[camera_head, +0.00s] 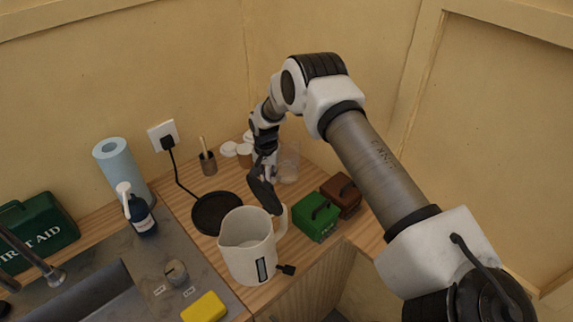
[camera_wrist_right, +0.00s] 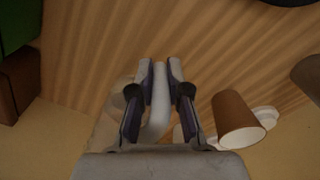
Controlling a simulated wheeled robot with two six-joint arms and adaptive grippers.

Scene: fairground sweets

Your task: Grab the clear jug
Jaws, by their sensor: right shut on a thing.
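The clear jug (camera_head: 289,167) stands on the wooden counter near the back corner, partly hidden behind my right gripper (camera_head: 267,195). In the right wrist view the see-through jug (camera_wrist_right: 108,128) shows faintly at the left of the fingers. Its pale curved handle (camera_wrist_right: 157,112) lies between the two fingers of my right gripper (camera_wrist_right: 161,70), which is shut on it. My left gripper is not in view.
A cream kettle (camera_head: 246,248) stands in front, near a black round base (camera_head: 215,212). Green (camera_head: 316,218) and brown (camera_head: 342,193) boxes stand to the right. Cups (camera_head: 243,155) and a pot (camera_head: 208,162) are behind left. A brown cup (camera_wrist_right: 236,118) is right of the fingers.

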